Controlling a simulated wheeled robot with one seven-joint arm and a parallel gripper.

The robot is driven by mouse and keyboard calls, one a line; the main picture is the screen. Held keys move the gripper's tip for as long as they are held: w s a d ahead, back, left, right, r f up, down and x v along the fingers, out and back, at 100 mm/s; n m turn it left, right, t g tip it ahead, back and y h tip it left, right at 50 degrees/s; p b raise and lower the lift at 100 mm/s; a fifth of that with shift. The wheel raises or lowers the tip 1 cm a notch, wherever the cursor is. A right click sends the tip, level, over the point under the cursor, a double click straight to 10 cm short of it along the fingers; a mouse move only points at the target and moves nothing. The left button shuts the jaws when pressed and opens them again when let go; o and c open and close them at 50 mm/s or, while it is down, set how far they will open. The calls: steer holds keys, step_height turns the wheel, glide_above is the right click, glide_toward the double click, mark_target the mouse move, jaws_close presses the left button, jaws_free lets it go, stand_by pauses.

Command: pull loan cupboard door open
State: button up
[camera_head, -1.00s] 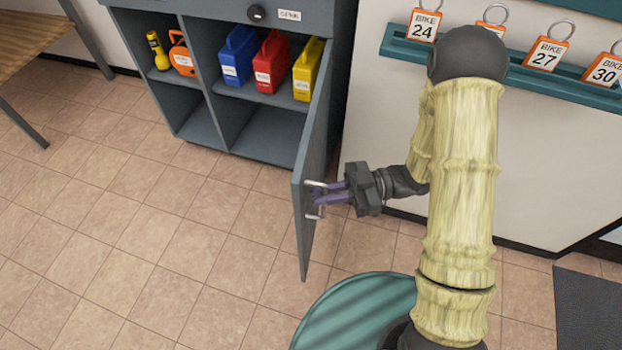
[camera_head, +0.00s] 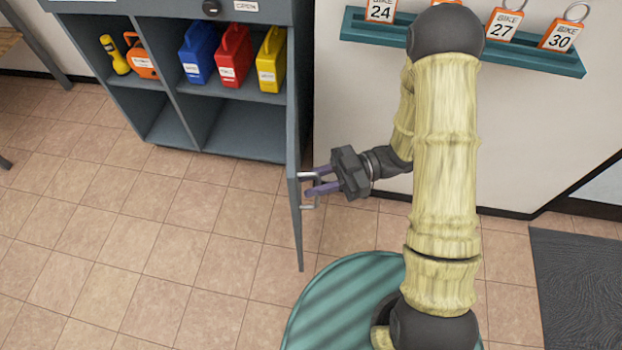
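The cupboard (camera_head: 181,122) is grey, at the upper left, and its door (camera_head: 294,140) stands wide open, seen nearly edge-on at the compartments' right side. A silver bar handle (camera_head: 316,207) is on the door's right-hand face. My gripper (camera_head: 308,184) comes from the right, its purple fingers at the handle on either side of the bar. The fingers look closed on it, with a narrow gap between them; the exact contact is too small to see.
The compartments hold a yellow torch (camera_head: 114,56), an orange case (camera_head: 141,60) and blue (camera_head: 198,54), red (camera_head: 234,57) and yellow (camera_head: 271,61) containers. A teal rack (camera_head: 400,37) with bike tags is on the wall. Tiled floor (camera_head: 150,230) left of the door is clear.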

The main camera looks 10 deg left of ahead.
steer(key=shift+s, duration=0.15)
stand_by(0.5)
steer(key=p+v, duration=0.3)
steer(key=v, duration=1.4)
steer(key=shift+d, duration=0.3)
